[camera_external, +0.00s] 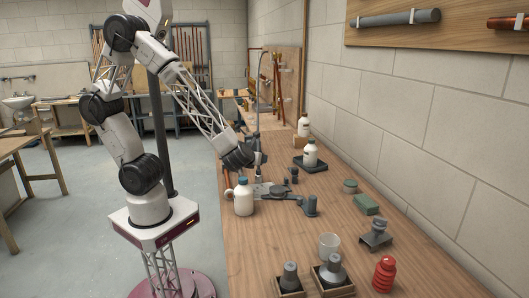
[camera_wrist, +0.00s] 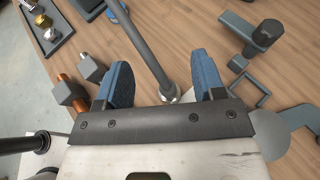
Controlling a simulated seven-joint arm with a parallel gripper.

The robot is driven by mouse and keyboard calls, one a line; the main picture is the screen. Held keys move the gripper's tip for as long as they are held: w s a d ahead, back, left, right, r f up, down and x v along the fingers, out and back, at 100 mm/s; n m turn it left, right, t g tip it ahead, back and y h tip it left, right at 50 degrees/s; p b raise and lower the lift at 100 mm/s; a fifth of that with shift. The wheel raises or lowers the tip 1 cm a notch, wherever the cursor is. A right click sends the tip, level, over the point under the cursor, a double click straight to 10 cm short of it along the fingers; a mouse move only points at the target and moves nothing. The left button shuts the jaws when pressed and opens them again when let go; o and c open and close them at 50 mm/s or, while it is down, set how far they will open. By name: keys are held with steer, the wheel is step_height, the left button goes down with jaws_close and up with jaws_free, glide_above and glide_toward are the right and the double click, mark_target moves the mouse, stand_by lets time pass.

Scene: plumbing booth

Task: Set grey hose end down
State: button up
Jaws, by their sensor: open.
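In the wrist view a grey hose (camera_wrist: 143,47) runs down from the top edge, and its end has a bright metal fitting (camera_wrist: 170,94). My gripper (camera_wrist: 163,76) is open, with one blue finger on each side of the hose end and a visible gap to both. I cannot tell whether the hose end touches the table. In the external view my gripper (camera_external: 246,160) is low over the left edge of the wooden bench (camera_external: 270,235), behind a white jug (camera_external: 243,198). The hose end cannot be made out there.
A grey fixture with an upright post (camera_external: 311,204) lies right of the jug. White bottles (camera_external: 310,154), a green box (camera_external: 366,204), a white cup (camera_external: 329,246) and a red ribbed part (camera_external: 384,274) stand along the bench. Copper-coloured and grey fittings (camera_wrist: 70,94) lie left of my fingers.

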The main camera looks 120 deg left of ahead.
stand_by(0.5)
steer(key=s+d+r+n+t+h, duration=0.1)
steer(key=s+d+r+n+h, duration=0.2)
steer(key=d, duration=0.8)
steer(key=s+d+r+n+t+h, duration=0.1)
steer(key=s+d+r+n+h, duration=0.3)
steer(key=d, duration=0.7)
steer(key=s+d+r+n+t+h, duration=0.2)
steer(key=s+d+r+n+h, duration=0.2)
steer(key=d+r+n, duration=0.5)
steer(key=d+h, duration=0.2)
steer(key=shift+h, duration=0.3)
